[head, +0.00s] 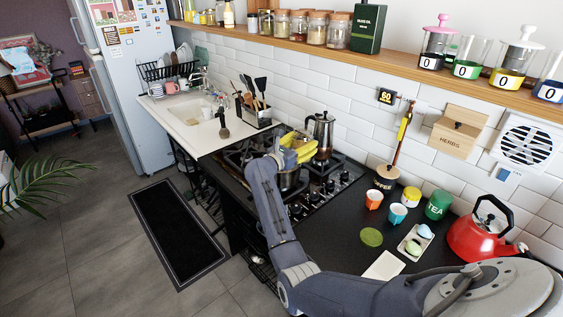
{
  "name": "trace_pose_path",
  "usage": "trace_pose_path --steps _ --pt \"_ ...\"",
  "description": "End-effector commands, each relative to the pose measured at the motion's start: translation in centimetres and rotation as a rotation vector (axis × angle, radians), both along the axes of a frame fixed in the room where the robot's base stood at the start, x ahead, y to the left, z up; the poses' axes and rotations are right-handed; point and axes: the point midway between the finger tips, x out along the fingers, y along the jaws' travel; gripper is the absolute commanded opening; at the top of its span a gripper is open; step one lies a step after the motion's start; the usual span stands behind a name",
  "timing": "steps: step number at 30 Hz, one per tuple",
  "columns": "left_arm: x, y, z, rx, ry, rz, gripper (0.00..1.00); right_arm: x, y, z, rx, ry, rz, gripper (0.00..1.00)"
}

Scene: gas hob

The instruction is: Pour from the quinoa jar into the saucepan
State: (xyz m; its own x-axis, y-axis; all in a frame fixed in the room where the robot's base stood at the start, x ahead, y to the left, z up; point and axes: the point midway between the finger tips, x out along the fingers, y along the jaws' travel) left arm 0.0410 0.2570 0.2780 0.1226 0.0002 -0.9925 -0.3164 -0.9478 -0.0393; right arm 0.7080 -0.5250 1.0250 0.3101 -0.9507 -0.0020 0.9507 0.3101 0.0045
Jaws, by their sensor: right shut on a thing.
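My right arm reaches from the lower right across the counter to the hob. At its end, over the hob, is my right gripper (290,150), with yellow finger-like parts. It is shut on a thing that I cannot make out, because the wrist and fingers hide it. Just below the gripper, a shiny metal pan (289,181), apparently the saucepan, stands on the hob, partly hidden by the arm. I cannot pick out the quinoa jar by its label. I cannot see whether anything is flowing. My left gripper is not in view.
Several lidded jars stand on the wooden shelf (390,63) above.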

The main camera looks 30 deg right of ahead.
Motion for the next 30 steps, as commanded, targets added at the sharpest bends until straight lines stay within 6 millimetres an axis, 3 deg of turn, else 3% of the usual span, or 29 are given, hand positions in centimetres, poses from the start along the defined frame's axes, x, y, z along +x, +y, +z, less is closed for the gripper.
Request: trace_pose_path --steps 19,30 --pt "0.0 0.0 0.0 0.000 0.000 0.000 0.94 0.0 0.0 3.7 -0.004 0.001 0.000 0.19" --pt "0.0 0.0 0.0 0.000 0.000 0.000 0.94 0.0 0.0 4.2 -0.005 0.003 0.001 0.19"
